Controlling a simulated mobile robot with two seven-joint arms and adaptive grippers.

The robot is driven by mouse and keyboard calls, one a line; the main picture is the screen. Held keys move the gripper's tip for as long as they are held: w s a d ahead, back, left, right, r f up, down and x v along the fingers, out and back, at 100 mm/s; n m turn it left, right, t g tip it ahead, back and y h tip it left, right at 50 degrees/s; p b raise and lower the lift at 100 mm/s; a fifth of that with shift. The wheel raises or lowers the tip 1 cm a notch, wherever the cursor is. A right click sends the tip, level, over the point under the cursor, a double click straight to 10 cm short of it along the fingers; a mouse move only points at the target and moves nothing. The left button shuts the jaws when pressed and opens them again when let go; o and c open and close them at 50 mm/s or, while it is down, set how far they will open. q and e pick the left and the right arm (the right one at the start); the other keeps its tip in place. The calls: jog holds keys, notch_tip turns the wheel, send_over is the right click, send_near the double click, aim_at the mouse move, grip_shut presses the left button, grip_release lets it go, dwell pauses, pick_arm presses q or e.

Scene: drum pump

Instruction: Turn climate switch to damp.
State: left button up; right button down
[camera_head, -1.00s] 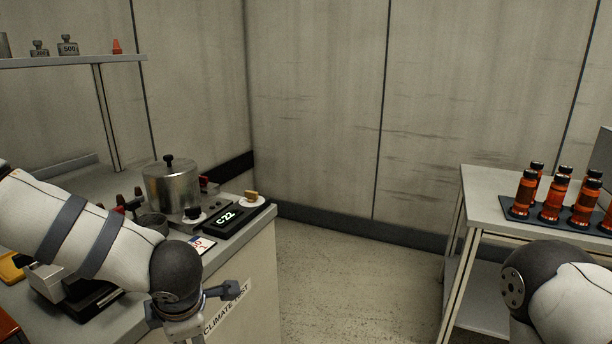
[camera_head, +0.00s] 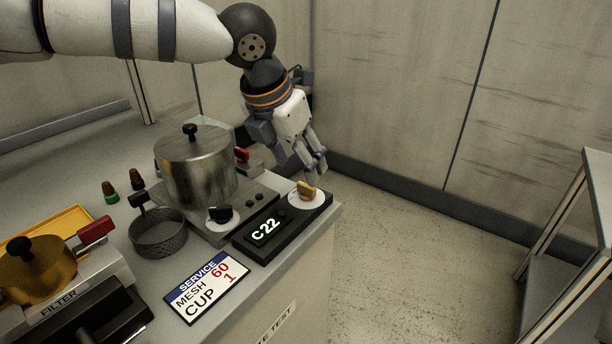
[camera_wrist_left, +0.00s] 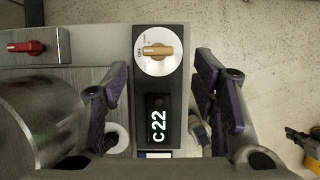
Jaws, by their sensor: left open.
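The climate switch (camera_head: 307,191) is a yellow-tan knob on a white round dial at the right end of a black panel (camera_head: 258,245). The panel's display reads "C 22". In the left wrist view the knob (camera_wrist_left: 157,51) lies crosswise, its left end by the word OFF; the other dial marks are too small to read. My left gripper (camera_head: 303,165) points down just behind and above the knob. In the left wrist view its open, empty fingers (camera_wrist_left: 165,95) stand on either side of the panel, apart from the knob.
A steel pot (camera_head: 195,168) stands left of the panel, with a black knob (camera_head: 220,214) in front. A mesh cup (camera_head: 158,233), a service card (camera_head: 206,286) and a brass filter (camera_head: 38,270) are further left. The counter ends just right of the switch.

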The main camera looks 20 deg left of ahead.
aim_at(306, 185)
pick_arm(q)
jog(key=x, duration=0.6)
jog(key=shift+w+a+f+b, duration=0.1)
jog(key=shift+w+f+b, duration=0.05)
jog(key=shift+f+b, duration=0.15)
jog(key=shift+r, duration=0.1)
pick_arm(e)
jog(key=shift+s+f, duration=0.4)
jog(key=shift+f, duration=0.1)
pick_arm(q)
jog(key=c, duration=1.2)
jog(key=shift+o, duration=0.2)
